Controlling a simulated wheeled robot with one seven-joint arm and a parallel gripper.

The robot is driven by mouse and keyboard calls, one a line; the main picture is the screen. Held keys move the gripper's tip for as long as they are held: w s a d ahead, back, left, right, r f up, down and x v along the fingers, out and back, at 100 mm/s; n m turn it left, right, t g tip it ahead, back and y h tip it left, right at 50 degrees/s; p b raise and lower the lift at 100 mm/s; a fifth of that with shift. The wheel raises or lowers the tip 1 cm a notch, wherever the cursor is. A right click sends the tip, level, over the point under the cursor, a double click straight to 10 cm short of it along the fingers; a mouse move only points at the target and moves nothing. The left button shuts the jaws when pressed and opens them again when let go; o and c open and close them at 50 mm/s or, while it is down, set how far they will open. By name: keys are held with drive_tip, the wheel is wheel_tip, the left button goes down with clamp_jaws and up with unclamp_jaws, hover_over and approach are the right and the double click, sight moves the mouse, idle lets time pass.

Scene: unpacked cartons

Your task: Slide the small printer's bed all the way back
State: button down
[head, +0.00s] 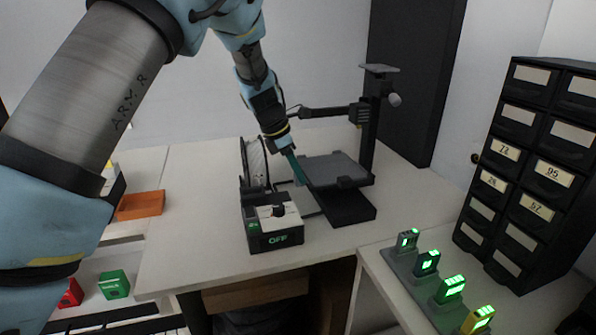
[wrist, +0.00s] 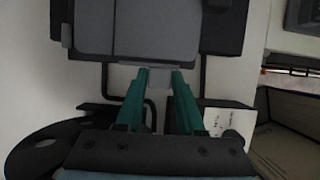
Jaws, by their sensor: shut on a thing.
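The small printer (head: 369,140) stands on the white table, with a dark upright column and an arm reaching left. Its grey bed (head: 335,168) lies flat over the dark base (head: 347,207). My gripper (head: 301,180) reaches down to the bed's left edge, its teal fingers slanting toward it. In the wrist view, the bed (wrist: 155,35) fills the top, and a small grey tab (wrist: 158,78) on its edge sits between my two fingertips (wrist: 160,76). My gripper is shut on this tab. The tab is hidden in the head view.
A control box (head: 277,239) reading OFF and a filament spool (head: 255,165) stand left of the printer, close to my gripper. A black drawer cabinet (head: 525,170) and several green-lit devices (head: 427,262) are at right. An orange tray (head: 140,205) lies at left.

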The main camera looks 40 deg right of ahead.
drive_tip(key=c, duration=0.5)
unclamp_jaws()
drive_tip(key=shift+r, duration=0.1)
drive_tip(key=b+v, duration=0.2)
drive_tip(key=v, duration=0.8)
drive_tip(key=shift+w+a+r, duration=0.1)
drive_tip(key=shift+a+r, duration=0.05)
drive_tip(key=shift+r, duration=0.15)
